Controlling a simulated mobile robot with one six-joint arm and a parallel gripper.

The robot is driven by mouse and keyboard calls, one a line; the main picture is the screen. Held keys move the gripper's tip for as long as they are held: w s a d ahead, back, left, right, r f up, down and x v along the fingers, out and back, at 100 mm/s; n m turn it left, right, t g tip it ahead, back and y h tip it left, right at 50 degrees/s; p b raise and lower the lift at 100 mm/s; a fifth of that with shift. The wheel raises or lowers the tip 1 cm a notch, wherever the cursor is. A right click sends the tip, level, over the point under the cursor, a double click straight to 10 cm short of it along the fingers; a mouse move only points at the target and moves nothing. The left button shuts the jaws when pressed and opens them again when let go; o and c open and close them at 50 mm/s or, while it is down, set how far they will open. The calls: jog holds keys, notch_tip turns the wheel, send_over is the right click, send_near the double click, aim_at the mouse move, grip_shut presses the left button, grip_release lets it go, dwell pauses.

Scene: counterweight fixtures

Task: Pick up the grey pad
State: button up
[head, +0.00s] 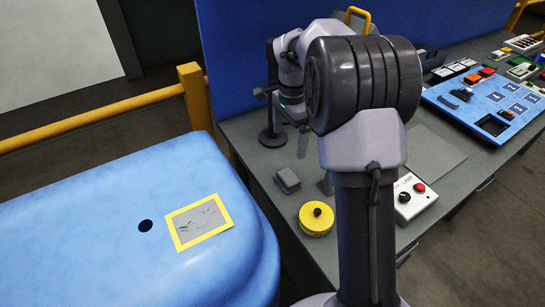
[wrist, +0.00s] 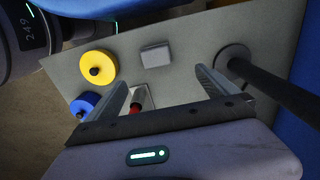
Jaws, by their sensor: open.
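The grey pad (head: 287,180) is a small grey block with rounded edges, lying on the grey bench near its left edge. In the wrist view the grey pad (wrist: 156,54) lies beyond my fingertips, roughly between their directions. My gripper (wrist: 163,78) is open, with two grey fingers spread apart and nothing held between them. The pad is not touched by the fingers in that view. In the head view my arm hides much of the gripper.
A yellow disc weight (head: 316,219) with a black knob is close to the pad. A blue disc weight (wrist: 84,104) is beside it. A black post on a round base (wrist: 232,58) stands on the other side. A control box (head: 411,196) with a red button is to the right.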

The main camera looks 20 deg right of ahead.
aim_at(288, 176)
jog(key=f+b, duration=0.1)
jog(key=f, duration=0.3)
jog(key=f+b, duration=0.2)
jog(key=f, duration=0.1)
jog(key=s+f+b, duration=0.1)
jog(key=f, duration=0.3)
jog(key=shift+d+f+b, duration=0.1)
jog(key=shift+f+b, duration=0.2)
jog(key=shift+f, duration=0.05)
notch_tip(288, 176, down, 5)
jog(key=b, duration=0.2)
jog(key=shift+b, duration=0.4)
jog(key=shift+r, duration=0.1)
jog(key=shift+c, duration=0.2)
jog(key=c, duration=1.4)
